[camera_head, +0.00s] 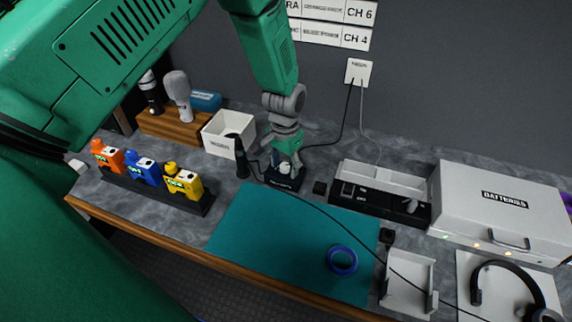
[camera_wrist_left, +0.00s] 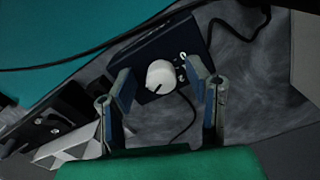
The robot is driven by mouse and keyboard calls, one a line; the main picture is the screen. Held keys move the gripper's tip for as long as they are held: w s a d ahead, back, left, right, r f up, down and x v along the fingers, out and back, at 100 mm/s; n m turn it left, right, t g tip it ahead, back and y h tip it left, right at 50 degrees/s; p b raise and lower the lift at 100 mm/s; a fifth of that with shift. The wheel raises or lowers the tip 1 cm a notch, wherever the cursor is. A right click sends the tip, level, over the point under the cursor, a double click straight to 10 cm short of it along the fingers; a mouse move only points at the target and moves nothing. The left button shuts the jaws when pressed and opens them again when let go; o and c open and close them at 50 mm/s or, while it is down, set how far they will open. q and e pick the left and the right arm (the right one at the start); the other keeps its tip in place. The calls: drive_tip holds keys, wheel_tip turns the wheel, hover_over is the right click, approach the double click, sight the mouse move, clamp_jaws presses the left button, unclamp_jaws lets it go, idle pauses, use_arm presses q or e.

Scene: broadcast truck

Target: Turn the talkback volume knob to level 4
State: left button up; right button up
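The talkback box (camera_wrist_left: 140,50) is a small dark box with a white round volume knob (camera_wrist_left: 160,76) on top. In the head view the box (camera_head: 284,180) stands on the counter behind the teal mat, mostly hidden under my left gripper (camera_head: 286,164). In the left wrist view my left gripper (camera_wrist_left: 160,95) has its two fingers apart, one on each side of the knob, with visible gaps. The knob has a dark pointer line toward its lower left. My right gripper is not in view.
A black gooseneck microphone (camera_head: 241,160) stands close left of the box, with a white bin (camera_head: 228,133) behind it. A thin black cable crosses the mat. A batteries case (camera_head: 500,210) stands at right.

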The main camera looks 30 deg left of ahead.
sight(286, 166)
use_arm(q)
drive_tip(key=shift+w+a+r, duration=0.1)
drive_tip(key=shift+r, duration=0.1)
wheel_tip(286, 166, up, 12)
drive_tip(key=shift+f, duration=0.25)
wheel_tip(286, 166, down, 11)
drive_tip(key=m+b, duration=0.1)
drive_tip(key=m, duration=0.5)
drive_tip(key=shift+w+r+b, duration=0.1)
drive_tip(key=shift+b, duration=0.3)
drive_tip(key=shift+f, duration=0.6)
